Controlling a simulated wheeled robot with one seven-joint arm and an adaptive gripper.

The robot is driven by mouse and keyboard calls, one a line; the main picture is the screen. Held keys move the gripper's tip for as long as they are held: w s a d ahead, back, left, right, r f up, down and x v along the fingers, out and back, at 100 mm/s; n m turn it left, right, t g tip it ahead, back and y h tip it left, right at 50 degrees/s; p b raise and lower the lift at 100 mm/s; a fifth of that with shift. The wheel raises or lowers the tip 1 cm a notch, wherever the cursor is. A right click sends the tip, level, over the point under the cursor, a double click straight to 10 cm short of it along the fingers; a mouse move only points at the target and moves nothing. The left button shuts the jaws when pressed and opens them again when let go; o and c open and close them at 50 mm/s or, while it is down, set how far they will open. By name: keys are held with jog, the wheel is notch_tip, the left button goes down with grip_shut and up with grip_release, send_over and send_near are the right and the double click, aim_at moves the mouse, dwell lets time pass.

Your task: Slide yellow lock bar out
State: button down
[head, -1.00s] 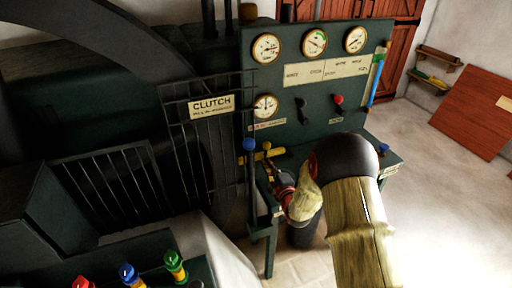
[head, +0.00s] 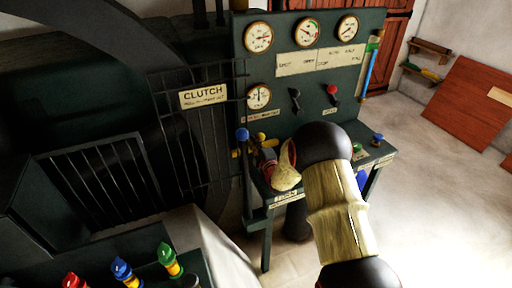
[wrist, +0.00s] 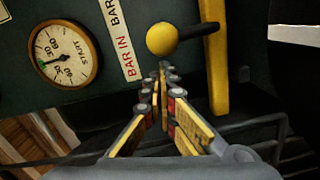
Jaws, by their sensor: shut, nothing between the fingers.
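The yellow lock bar (wrist: 217,75) shows in the wrist view as an upright yellow strip right of centre. A dark stem joins it to a round yellow knob (wrist: 161,39). In the head view the bar (head: 236,153) shows in part beside the clutch guard, with the knob (head: 261,137) just above my gripper. My gripper (wrist: 162,72) is shut and empty, its fingertips just below the knob in the wrist picture, left of the bar. I cannot tell whether they touch the knob. My wrist hides part of the bar in the head view.
A blue-knobbed lever (head: 242,135) stands close left of my gripper. The barred clutch guard (head: 215,140) is beside it. The gauge panel (head: 310,85) rises behind, above a green bench (head: 285,200). Open floor (head: 430,180) lies at the right.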

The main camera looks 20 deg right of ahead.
jog(key=shift+w, duration=0.1)
jog(key=d+b, duration=0.2)
jog(key=d, duration=0.5)
jog(key=shift+d, duration=0.3)
